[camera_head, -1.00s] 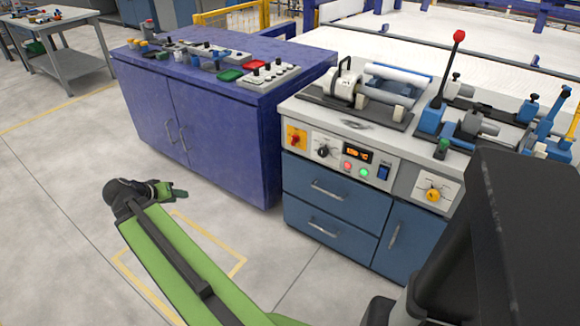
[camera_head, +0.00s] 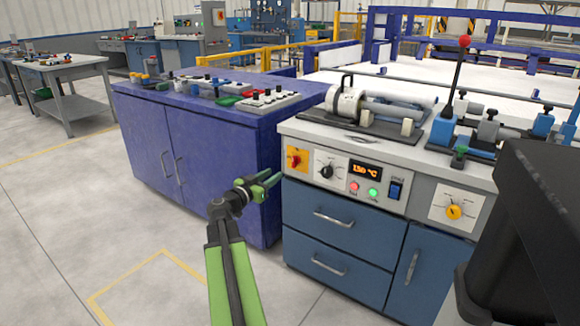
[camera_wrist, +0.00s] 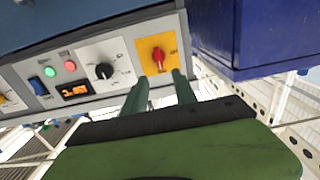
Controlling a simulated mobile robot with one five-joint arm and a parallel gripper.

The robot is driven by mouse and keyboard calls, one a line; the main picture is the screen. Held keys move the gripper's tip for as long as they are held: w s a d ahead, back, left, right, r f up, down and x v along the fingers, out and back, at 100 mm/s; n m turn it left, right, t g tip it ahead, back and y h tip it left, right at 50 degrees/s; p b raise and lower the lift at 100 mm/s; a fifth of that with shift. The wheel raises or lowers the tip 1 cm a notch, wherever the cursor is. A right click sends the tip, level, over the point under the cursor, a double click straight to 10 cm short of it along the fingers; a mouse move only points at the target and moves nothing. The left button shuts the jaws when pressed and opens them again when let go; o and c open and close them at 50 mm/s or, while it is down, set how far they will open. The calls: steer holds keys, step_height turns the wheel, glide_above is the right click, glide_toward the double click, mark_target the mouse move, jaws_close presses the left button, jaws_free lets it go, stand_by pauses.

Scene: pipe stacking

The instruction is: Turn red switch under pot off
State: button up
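The red switch (camera_head: 295,158) is a red knob on a yellow plate at the left end of the grey control panel (camera_head: 420,207). It also shows in the wrist view (camera_wrist: 157,56), where the picture is turned over. Above the panel, a white cylindrical pot (camera_head: 345,105) with a black handle sits on the bench top. My gripper (camera_head: 273,180) is just left of the panel and a little below the switch in the head view. In the wrist view my gripper (camera_wrist: 158,78) is open, its two green fingers apart and empty, pointing toward the switch. No contact with the switch shows.
A black dial (camera_head: 326,171), an orange display (camera_head: 365,170), red and green buttons, a blue rocker switch (camera_head: 395,190) and a yellow knob (camera_head: 454,212) share the panel. A purple cabinet (camera_head: 215,160) stands close on the left. The floor in front is clear.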

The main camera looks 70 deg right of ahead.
mark_target(295, 161)
steer(key=x, duration=1.2)
steer(key=shift+c, duration=0.3)
jaws_close()
